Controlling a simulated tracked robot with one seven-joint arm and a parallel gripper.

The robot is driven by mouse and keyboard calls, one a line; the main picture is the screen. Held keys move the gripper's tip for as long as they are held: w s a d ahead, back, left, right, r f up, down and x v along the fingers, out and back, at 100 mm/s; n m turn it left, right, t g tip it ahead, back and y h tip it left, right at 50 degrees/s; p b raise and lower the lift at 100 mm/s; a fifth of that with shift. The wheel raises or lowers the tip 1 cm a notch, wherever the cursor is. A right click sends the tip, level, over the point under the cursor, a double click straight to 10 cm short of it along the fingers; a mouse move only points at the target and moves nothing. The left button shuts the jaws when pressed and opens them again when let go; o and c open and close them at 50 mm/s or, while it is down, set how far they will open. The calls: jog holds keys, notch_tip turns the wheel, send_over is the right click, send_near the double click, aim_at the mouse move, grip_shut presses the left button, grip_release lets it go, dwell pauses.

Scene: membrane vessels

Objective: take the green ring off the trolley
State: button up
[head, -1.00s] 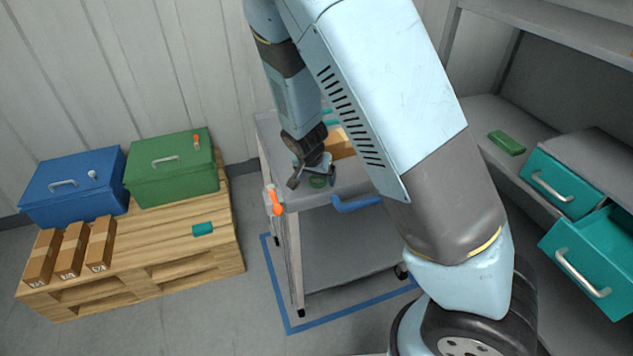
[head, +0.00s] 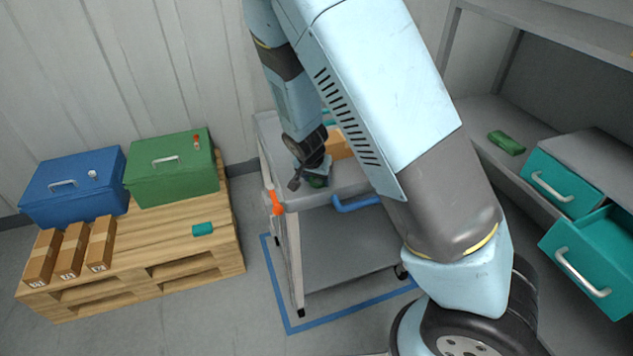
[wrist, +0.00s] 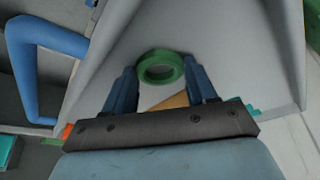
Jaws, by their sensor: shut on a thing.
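The green ring (wrist: 160,67) shows in the wrist view between the tips of my two blue fingers. My gripper (wrist: 160,75) is shut on it. In the head view the ring (head: 317,182) is partly hidden by my gripper (head: 308,183), at the front part of the grey trolley's top (head: 343,187). I cannot tell whether the ring touches the top or is just above it.
On the trolley are an orange-brown box (head: 338,144) behind my gripper, a blue handle (head: 357,204) at the front and an orange piece (head: 276,202) at the left corner. Shelving with an open teal drawer (head: 590,265) stands right. A loaded pallet (head: 160,255) stands left.

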jog(key=shift+r, duration=0.45)
notch_tip(320, 180, up, 2)
jog(key=shift+r, duration=0.25)
jog(key=shift+s+d+r, duration=0.1)
jog(key=shift+s+r, duration=1.5)
jog(key=shift+s, duration=0.7)
jog(key=shift+s+r, duration=1.6)
jog(key=shift+s, duration=0.75)
jog(key=shift+s+d+r, duration=0.1)
jog(key=shift+s+r, duration=1.5)
jog(key=shift+s, duration=0.7)
